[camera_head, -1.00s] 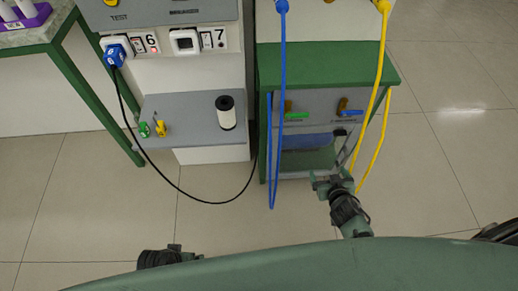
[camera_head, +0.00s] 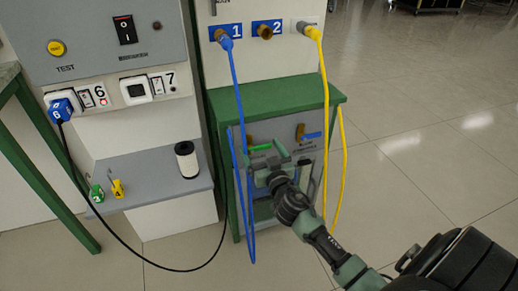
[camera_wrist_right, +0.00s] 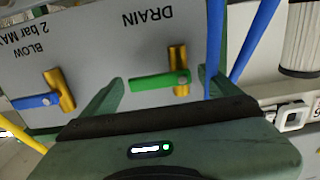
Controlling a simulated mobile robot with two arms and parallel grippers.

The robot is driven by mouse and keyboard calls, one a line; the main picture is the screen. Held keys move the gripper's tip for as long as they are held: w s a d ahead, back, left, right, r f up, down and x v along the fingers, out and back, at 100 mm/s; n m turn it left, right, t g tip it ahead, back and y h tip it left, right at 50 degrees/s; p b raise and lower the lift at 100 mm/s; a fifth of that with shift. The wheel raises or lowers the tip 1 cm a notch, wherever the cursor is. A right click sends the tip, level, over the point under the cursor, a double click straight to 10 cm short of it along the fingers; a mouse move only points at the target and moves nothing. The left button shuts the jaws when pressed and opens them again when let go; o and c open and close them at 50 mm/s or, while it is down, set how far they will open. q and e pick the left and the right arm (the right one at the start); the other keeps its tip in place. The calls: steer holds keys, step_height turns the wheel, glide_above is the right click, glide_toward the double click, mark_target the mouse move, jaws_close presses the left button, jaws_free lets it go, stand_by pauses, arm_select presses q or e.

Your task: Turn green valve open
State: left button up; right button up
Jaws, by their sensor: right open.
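The green valve lever (camera_head: 260,148) is on the grey panel below the green bench top. In the right wrist view the green lever (camera_wrist_right: 155,81) points left from its brass valve body (camera_wrist_right: 178,60), beside the label DRAIN, which reads upside down. My right gripper (camera_head: 269,156) is in front of the panel at this valve. In the right wrist view my right gripper (camera_wrist_right: 160,82) is open, with one finger on each side of the green lever in the picture. I cannot tell whether either finger touches it. My left gripper is out of view.
A blue lever (camera_head: 312,136) on a second brass valve is right of the green one. A blue hose (camera_head: 240,110) hangs close to my right gripper's left side, and a yellow hose (camera_head: 325,120) hangs to the right. The floor at right is open.

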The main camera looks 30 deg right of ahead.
steer(key=shift+w+d, duration=0.15)
steer(key=shift+w, duration=0.35)
steer(key=c, duration=1.4)
steer(key=shift+o, duration=0.2)
